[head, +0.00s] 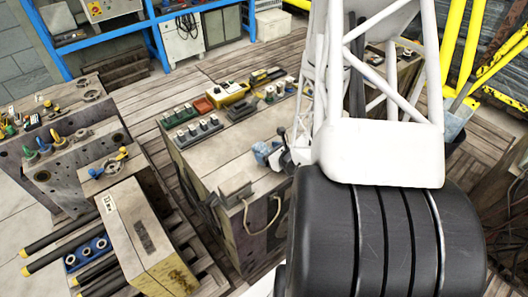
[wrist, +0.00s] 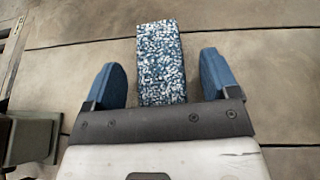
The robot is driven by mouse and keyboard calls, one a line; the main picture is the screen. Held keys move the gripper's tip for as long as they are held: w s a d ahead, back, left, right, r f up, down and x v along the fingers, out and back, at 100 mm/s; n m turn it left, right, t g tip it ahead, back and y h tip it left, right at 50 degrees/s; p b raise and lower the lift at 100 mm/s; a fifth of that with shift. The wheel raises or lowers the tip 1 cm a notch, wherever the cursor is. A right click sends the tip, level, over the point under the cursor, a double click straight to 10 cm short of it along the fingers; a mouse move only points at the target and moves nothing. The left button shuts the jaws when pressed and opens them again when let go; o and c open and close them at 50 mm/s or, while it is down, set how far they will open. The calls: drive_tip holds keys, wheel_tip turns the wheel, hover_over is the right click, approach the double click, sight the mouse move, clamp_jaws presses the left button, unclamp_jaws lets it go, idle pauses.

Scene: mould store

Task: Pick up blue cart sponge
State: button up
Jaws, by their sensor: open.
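The blue cart sponge (wrist: 161,48) is a long block speckled blue and white. In the wrist view it lies lengthwise at top centre, its near end between my fingers in the picture. My gripper (wrist: 160,64) is open, with one blue finger on each side and a visible gap to the sponge on both sides. I cannot tell whether the fingertips are down at its height. In the head view my gripper (head: 274,148) is over the large block's top, partly hidden by my arm; a small blue patch there is too small to tell as sponge or finger.
More mould blocks (head: 75,160) stand at left.

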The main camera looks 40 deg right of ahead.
sight(269, 147)
drive_tip(key=c, duration=1)
drive_tip(key=shift+r, duration=0.15)
drive_tip(key=shift+r, duration=1.05)
drive_tip(key=shift+s+a+r, duration=0.25)
drive_tip(key=shift+s+r, duration=0.2)
drive_tip(key=shift+r, duration=0.2)
drive_tip(key=s+a, duration=0.2)
drive_tip(key=s, duration=0.2)
drive_tip(key=s+a+r, duration=0.1)
drive_tip(key=s+a, duration=0.2)
drive_tip(key=s, duration=0.1)
drive_tip(key=s+a, duration=0.2)
drive_tip(key=s, duration=0.3)
drive_tip(key=shift+a+r, duration=0.15)
drive_tip(key=shift+r, duration=0.05)
